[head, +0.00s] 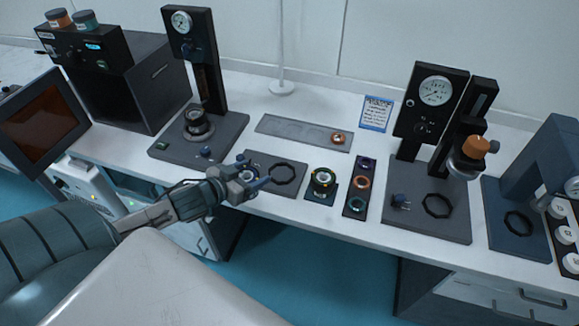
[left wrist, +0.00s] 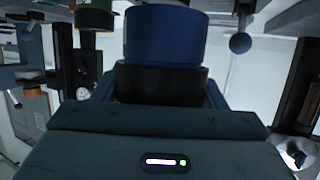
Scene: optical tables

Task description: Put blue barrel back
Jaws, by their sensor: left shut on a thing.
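The blue barrel (left wrist: 165,38) stands upright in the left wrist view, its lower part dark. My left gripper (head: 252,174) is shut on it, in front of the left part of a dark plate with a black ring (head: 284,174). In the head view the fingers and wrist mostly hide the barrel, and I cannot tell whether it touches the plate. My right gripper is not in view.
A small square stand with a dark round part (head: 322,182) and a strip with purple, orange and teal rings (head: 360,184) lie right of the plate. Gauge stands (head: 190,60) (head: 432,100) rise on both sides. A grey plate (head: 285,128) behind is mostly bare.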

